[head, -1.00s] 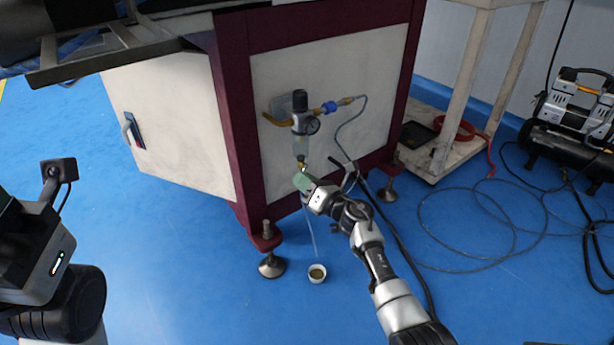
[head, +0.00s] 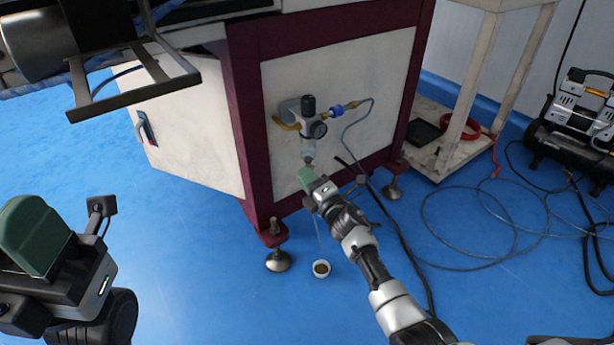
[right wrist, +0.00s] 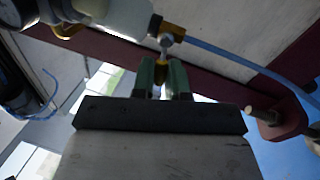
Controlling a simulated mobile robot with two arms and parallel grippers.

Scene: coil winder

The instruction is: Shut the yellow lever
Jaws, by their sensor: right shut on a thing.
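The yellow lever (head: 286,125) sticks out to the left of the air filter-regulator (head: 308,118) on the machine's side panel. Below the clear bowl (head: 308,150) is a small brass drain valve (head: 309,163). My right gripper (head: 308,178) is just under the bowl, below and to the right of the lever and apart from it. In the right wrist view its green fingers (right wrist: 162,76) are shut on the drain valve's small metal stem (right wrist: 164,45). The fingers partly hide the stem. My left gripper (head: 35,235) is at the lower left, far from the lever; one green finger shows.
A gauge (head: 318,130) and a blue fitting (head: 335,112) sit beside the regulator. Black hose (head: 395,225) runs behind my right arm. A compressor (head: 580,115) stands at right. The floor at left is clear.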

